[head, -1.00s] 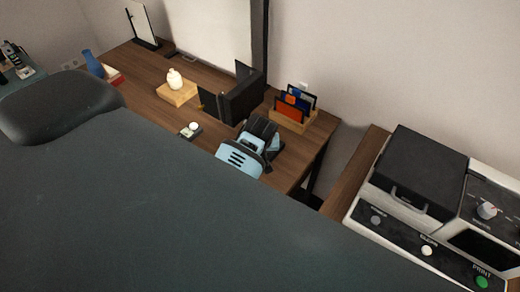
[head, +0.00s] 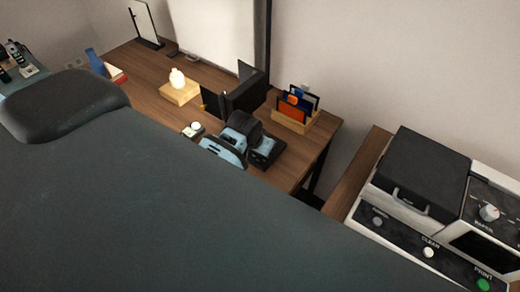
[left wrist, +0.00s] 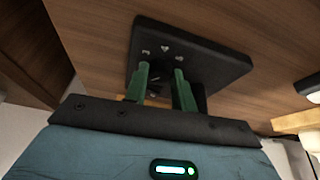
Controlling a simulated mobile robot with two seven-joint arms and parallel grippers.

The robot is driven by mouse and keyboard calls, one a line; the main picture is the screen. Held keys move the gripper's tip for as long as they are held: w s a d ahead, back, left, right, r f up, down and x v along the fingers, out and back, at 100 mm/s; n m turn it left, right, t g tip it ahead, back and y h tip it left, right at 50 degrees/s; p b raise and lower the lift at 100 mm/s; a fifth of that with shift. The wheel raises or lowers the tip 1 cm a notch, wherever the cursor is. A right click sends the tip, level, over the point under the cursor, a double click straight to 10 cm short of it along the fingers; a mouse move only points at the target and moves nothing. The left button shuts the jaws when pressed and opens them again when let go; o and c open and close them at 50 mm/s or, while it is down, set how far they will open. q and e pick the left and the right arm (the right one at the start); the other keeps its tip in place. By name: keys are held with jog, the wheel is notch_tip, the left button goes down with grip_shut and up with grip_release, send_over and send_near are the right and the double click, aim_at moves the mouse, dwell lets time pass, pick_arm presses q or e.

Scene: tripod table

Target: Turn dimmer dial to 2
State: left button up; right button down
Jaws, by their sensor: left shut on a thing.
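The dimmer's black square plate (left wrist: 215,66) lies on the wooden table in the left wrist view, with small pale markings along its far side. My left gripper (left wrist: 161,80) has its two green fingers shut on the dimmer dial (left wrist: 155,75), one on each side. The dial is mostly hidden between the fingers, and I cannot read its setting. In the head view my left gripper (head: 240,138) shows as a pale blue and black body low over the table's front right part. Its fingertips and the dial are hidden there. My right gripper is not in view.
A small device with a white knob (head: 195,127) stands left of the gripper. Behind are a black upright holder (head: 245,95), a wooden organizer (head: 296,120) and a wooden block with a white bottle (head: 177,77). A printer-like machine (head: 420,180) stands at the right.

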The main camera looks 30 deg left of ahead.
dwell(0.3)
pick_arm(q)
jog(key=o, duration=1)
jog(key=v, duration=0.7)
jog(key=shift+s+r, duration=0.2)
jog(key=shift+r, duration=0.15)
